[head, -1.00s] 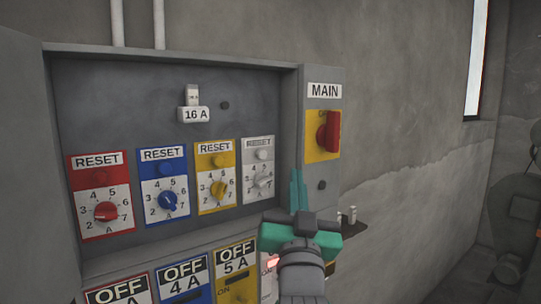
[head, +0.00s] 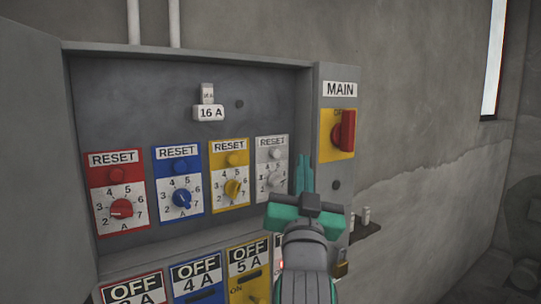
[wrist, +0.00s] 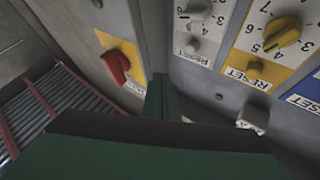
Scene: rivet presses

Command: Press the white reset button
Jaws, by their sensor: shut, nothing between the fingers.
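The white reset button (head: 275,154) sits at the top of the white and grey unit (head: 272,175), rightmost in a row of reset units inside the open cabinet. In the wrist view the scene is upside down, and the white button (wrist: 192,46) shows near the top centre, above and right of the fingers. My gripper (head: 304,160) is shut and empty. Its green fingers point up and toward the cabinet, just right of the white unit in the head view. In the wrist view my fingertips (wrist: 162,82) are near the cabinet's side wall. Contact cannot be told.
Red (head: 116,174), blue (head: 180,167) and yellow (head: 231,160) reset buttons stand left of the white one, with dials below. The red MAIN switch (head: 345,131) juts out right of my gripper. A 16 A block (head: 209,112) is above. OFF units (head: 197,272) line the lower row.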

